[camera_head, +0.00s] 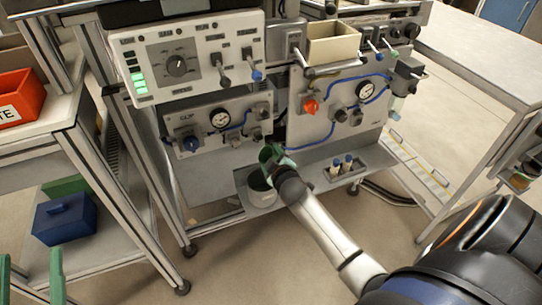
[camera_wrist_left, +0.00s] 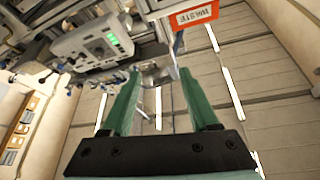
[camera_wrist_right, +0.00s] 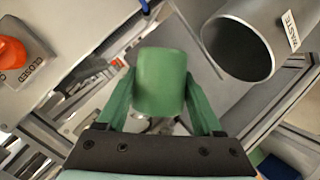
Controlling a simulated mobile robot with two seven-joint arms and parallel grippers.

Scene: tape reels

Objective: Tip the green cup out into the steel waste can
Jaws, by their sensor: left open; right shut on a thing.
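The green cup (camera_wrist_right: 160,82) is held between the green fingers of my right gripper (camera_head: 278,161). In the head view the cup (camera_head: 266,153) shows just above the steel waste can (camera_head: 262,197), partly hidden by my gripper. In the right wrist view the open mouth of the can, marked WASTE (camera_wrist_right: 240,50), lies to the right of the cup, apart from it. I cannot tell how far the cup is tilted or what is in it. My left gripper (camera_head: 31,262) is open and empty at the lower left, and its fingers also show in the left wrist view (camera_wrist_left: 165,105).
A panel with gauges (camera_head: 340,105) and blue hoses stands behind the can. A small rack with bottles (camera_head: 341,170) is right of it. An orange bin (camera_head: 20,98) is on the left bench, with a blue box (camera_head: 65,220) below. A cream bin (camera_head: 332,44) sits higher up.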

